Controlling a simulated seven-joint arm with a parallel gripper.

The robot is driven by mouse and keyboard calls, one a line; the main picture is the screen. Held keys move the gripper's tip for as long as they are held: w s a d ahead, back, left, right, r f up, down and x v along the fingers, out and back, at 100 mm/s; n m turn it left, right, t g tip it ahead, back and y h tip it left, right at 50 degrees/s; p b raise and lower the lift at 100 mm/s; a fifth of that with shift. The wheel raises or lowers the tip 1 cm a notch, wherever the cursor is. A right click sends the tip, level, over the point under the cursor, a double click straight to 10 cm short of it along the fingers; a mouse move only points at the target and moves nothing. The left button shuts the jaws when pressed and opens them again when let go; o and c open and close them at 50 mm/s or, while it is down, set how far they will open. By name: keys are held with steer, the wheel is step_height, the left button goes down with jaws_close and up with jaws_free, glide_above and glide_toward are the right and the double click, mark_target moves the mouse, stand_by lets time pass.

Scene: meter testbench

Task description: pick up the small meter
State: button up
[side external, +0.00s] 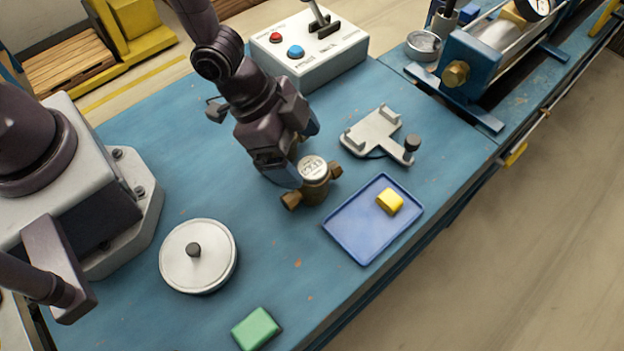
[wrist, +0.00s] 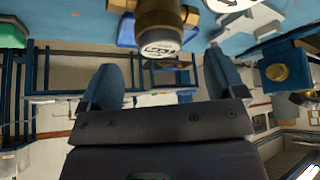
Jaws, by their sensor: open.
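The small meter (side external: 313,169) has a brass body with pipe ends and a round pale face with dark markings. It stands upright on the blue bench, left of the blue tray. In the wrist view the meter (wrist: 160,38) is at the top centre, in line with the gap between my fingers. My gripper (side external: 302,153) is open, with its blue fingers close beside the meter on its left and far side. In the wrist view my gripper (wrist: 162,78) has its fingers spread and nothing between them. I cannot tell whether a finger touches the meter.
A blue tray (side external: 349,245) holds a yellow block (side external: 389,201). A grey bracket (side external: 374,131) lies behind it. A round lidded disc (side external: 198,262) and a green block (side external: 256,328) are at the front. A button box (side external: 310,55) stands at the back. The bench between disc and tray is clear.

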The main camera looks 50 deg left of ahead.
mark_target(309, 166)
steer(key=shift+a+x, duration=0.2)
steer(key=shift+x, duration=2.5)
steer(key=shift+s, duration=0.1)
steer(key=shift+c, duration=0.5)
steer(key=c, duration=1.2)
